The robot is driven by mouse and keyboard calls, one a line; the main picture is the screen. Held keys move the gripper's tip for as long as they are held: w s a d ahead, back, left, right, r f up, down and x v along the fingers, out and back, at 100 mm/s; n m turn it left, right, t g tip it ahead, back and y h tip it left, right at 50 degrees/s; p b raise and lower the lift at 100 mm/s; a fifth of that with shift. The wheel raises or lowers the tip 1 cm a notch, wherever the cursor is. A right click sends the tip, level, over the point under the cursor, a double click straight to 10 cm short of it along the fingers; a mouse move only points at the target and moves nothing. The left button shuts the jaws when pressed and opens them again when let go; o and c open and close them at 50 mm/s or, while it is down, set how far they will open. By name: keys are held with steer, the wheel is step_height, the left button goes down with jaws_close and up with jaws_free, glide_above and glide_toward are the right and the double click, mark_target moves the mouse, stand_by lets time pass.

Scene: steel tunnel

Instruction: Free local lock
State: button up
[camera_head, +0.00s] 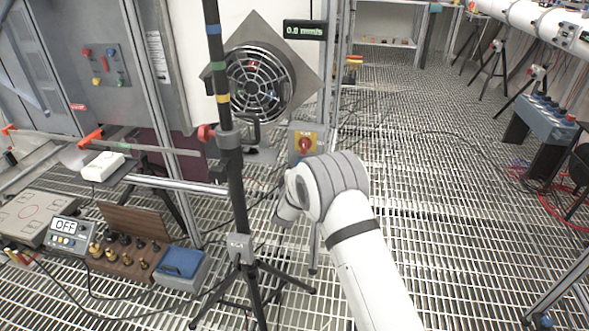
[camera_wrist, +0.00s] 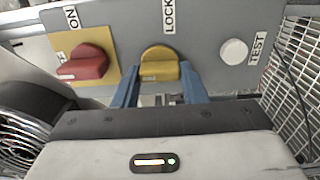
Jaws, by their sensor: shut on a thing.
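A yellow lock knob (camera_wrist: 160,64) sits on a grey control panel (camera_wrist: 215,75), under a label reading LOCK, in the middle of the wrist view. The blue fingers of my gripper (camera_wrist: 161,76) stand on its left and right sides and are shut on it. The knob's lower part and the finger contact are partly hidden. In the head view, my arm covers the yellow knob and my gripper.
A red knob (camera_wrist: 84,62) on a yellow plate is left of the lock knob; it also shows in the head view (camera_head: 305,146). A white TEST button (camera_wrist: 234,52) is to the right. A round fan (camera_head: 260,85) and a black tripod pole (camera_head: 232,170) stand close by.

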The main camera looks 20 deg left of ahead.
steer(key=shift+s+f, duration=0.1)
steer(key=shift+f, duration=0.1)
steer(key=o, duration=1)
steer(key=shift+r, duration=0.1)
steer(key=s, duration=0.7)
steer(key=shift+s+d+p, duration=0.25)
steer(key=shift+s+p, duration=0.05)
steer(key=shift+s, duration=0.05)
